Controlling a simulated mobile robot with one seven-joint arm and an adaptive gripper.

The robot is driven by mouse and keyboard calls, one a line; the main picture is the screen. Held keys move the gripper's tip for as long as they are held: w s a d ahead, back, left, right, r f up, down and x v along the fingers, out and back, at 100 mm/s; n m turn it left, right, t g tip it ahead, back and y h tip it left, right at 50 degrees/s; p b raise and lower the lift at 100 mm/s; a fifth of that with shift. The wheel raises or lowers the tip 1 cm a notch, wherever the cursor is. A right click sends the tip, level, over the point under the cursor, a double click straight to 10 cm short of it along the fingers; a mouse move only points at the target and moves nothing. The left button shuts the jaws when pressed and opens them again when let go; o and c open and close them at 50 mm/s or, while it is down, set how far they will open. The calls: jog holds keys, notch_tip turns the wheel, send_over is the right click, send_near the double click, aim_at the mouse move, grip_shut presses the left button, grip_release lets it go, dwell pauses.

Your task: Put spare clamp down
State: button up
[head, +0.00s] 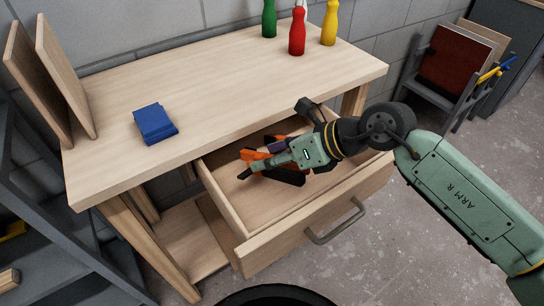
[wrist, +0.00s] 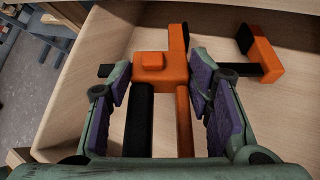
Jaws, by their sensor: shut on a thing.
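An orange and black clamp (wrist: 162,66) is between the purple-padded fingers of my gripper (wrist: 160,80) in the wrist view, its bars running back toward the palm. In the head view my gripper (head: 268,160) reaches left over the open drawer (head: 280,222), with the held clamp (head: 250,155) at its tips. A second orange and black clamp (wrist: 265,55) lies on the drawer floor to the right in the wrist view. In the head view my gripper partly hides the drawer's contents. Whether the held clamp touches the drawer floor, I cannot tell.
The wooden bench top (head: 215,80) holds a folded blue cloth (head: 155,123), and green (head: 269,18), red (head: 297,32) and yellow (head: 330,22) bottles at the back. Two boards (head: 50,80) lean at the left. The bench's front middle is clear. Drawer walls surround my gripper.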

jog(key=o, duration=1.5)
jog(key=shift+d+f, duration=0.1)
jog(key=shift+c, duration=0.2)
notch_tip(320, 180, up, 2)
jog(key=p, duration=0.3)
jog(key=b+v, duration=0.3)
jog(key=v, duration=0.8)
jog(key=shift+d+b, duration=0.35)
jog(key=shift+b, duration=0.05)
